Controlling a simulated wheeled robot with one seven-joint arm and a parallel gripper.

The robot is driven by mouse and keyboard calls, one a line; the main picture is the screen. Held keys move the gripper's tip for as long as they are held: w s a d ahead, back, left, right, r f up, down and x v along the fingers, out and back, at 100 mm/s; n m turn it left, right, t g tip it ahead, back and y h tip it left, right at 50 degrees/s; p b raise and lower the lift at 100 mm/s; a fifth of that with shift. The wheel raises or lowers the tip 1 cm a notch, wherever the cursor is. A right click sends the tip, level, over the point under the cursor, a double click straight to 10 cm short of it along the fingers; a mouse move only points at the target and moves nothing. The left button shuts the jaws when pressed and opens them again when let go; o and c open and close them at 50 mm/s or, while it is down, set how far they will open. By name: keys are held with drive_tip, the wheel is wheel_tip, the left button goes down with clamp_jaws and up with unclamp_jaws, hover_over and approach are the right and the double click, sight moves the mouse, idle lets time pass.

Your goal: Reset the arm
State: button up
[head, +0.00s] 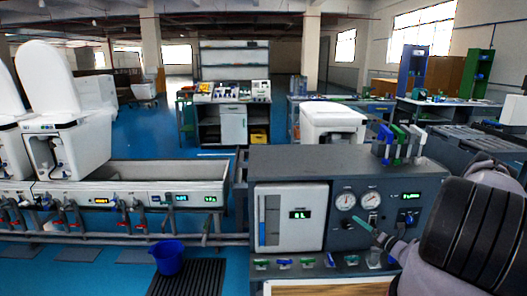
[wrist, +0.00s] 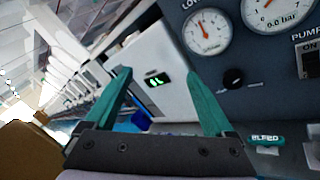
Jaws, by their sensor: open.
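My gripper (wrist: 160,100) shows in the wrist view with its two teal fingers spread wide apart and nothing between them. In the head view my arm comes in from the right edge, and a teal finger of my gripper (head: 362,226) points at the front of the grey control panel (head: 285,160). The finger is close to the gauges and knob; I cannot tell whether it touches the panel. The wrist view shows a white box with a green display (wrist: 157,79) behind the fingers.
Two round gauges (head: 345,200) and a lit display (head: 411,196) are on the panel. Coloured handles (head: 401,140) stand on its top. A ledge with small coloured parts (head: 308,262) runs below. A blue bucket (head: 167,257) stands on the floor at left, near toilets on a trough (head: 160,172).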

drive_tip(key=w+a+r+n+g+y, duration=0.1)
drive_tip(key=a+r+n+g+y, duration=0.25)
drive_tip(key=r+n, duration=0.45)
drive_tip(key=a+r+n+g+y, duration=0.2)
drive_tip(key=a+r+n+g, duration=0.25)
drive_tip(key=r, duration=0.75)
drive_tip(key=s+a+r+n+g+h, duration=0.2)
drive_tip(key=s+a+r+n+g, duration=0.15)
drive_tip(key=r, duration=0.45)
drive_tip(key=s+a+r+n+g+h, duration=0.1)
drive_tip(key=s+a+r+n+g, duration=0.1)
drive_tip(key=s+a+r+n, duration=0.45)
drive_tip(key=s+d+r+n+t+h, duration=0.1)
drive_tip(key=s+r+n+t+h, duration=0.3)
drive_tip(key=s+r, duration=1.8)
drive_tip(key=s+n+h, duration=0.2)
drive_tip(key=n+h, duration=0.3)
drive_tip(key=n, duration=0.2)
drive_tip(key=shift+s+d+h, duration=0.25)
drive_tip(key=shift+s+h, duration=0.05)
drive_tip(key=shift+h, duration=0.05)
drive_tip(key=shift+t, duration=0.25)
